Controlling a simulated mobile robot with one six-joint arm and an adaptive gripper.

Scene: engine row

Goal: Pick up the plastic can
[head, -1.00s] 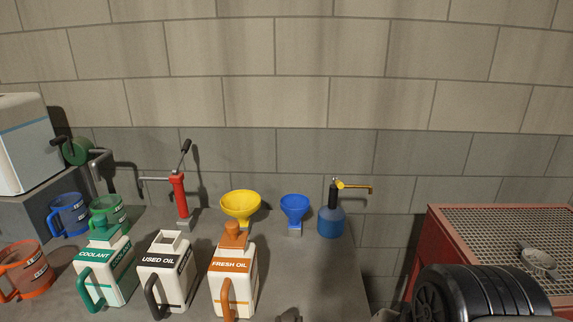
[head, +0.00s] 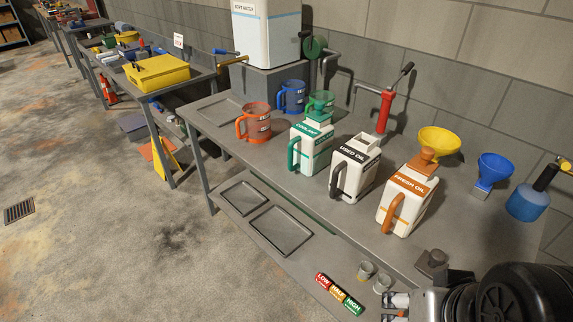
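Three white plastic cans stand upright on the grey workbench (head: 225,128) in the head view. The coolant can (head: 310,150) has a green handle and cap. The used oil can (head: 354,168) has a dark handle and an open top. The fresh oil can (head: 408,200) has an orange handle and spout. The frames do not show which one is the plastic can. My gripper (head: 393,308) is at the bottom edge, partly cut off, in front of and below the cans. Its fingertips look apart with nothing between them. It touches no can.
A yellow funnel (head: 440,140), a blue funnel (head: 494,170) and a red pump (head: 384,112) stand behind and right. Trays and small cups lie on the lower shelf. Open floor lies left.

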